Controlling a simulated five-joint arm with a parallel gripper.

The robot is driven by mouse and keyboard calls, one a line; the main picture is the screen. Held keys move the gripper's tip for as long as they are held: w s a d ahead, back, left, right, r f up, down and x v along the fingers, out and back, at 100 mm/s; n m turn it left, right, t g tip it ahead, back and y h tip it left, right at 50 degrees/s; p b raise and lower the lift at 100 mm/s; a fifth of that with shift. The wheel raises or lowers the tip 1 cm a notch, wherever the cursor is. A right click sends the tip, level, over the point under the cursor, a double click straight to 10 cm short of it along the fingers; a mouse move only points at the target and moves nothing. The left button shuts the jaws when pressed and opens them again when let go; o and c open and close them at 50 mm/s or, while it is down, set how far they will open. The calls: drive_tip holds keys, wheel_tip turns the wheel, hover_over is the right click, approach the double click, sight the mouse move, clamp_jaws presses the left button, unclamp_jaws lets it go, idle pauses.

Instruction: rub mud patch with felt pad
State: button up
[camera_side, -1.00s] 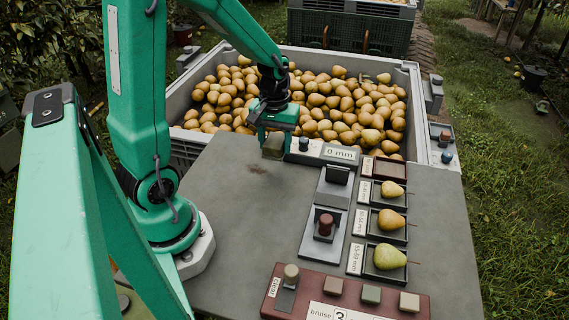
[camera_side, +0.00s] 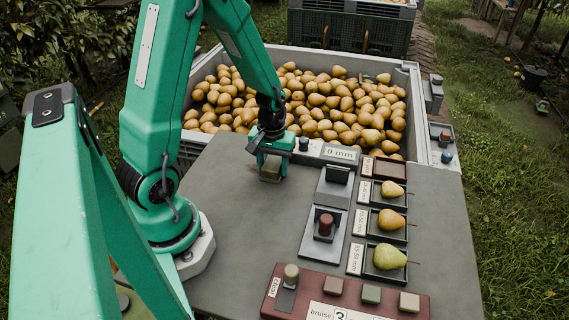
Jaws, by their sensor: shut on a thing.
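My gripper (camera_side: 270,160) is over the far part of the grey table, shut on a small olive-brown felt pad (camera_side: 269,176). The pad points down and is at or very near the table top; I cannot tell whether it touches. The mud patch does not show now. The pad and gripper cover the place where it lay.
A large bin of pears (camera_side: 409,82) stands behind the grey table (camera_side: 235,250). Right of the gripper are a "0 mm" display (camera_side: 340,154), a device with a red knob (camera_side: 325,224) and several small trays, some holding pears. A dark red button panel (camera_side: 386,300) lies in front.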

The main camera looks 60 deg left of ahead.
sight(242, 168)
drive_tip(key=shift+s+a, duration=3.2)
drive_tip(key=shift+s, duration=0.05)
drive_tip(key=shift+w+d, duration=3.6)
drive_tip(key=shift+s+a+r, duration=0.1)
drive_tip(key=shift+r, duration=4)
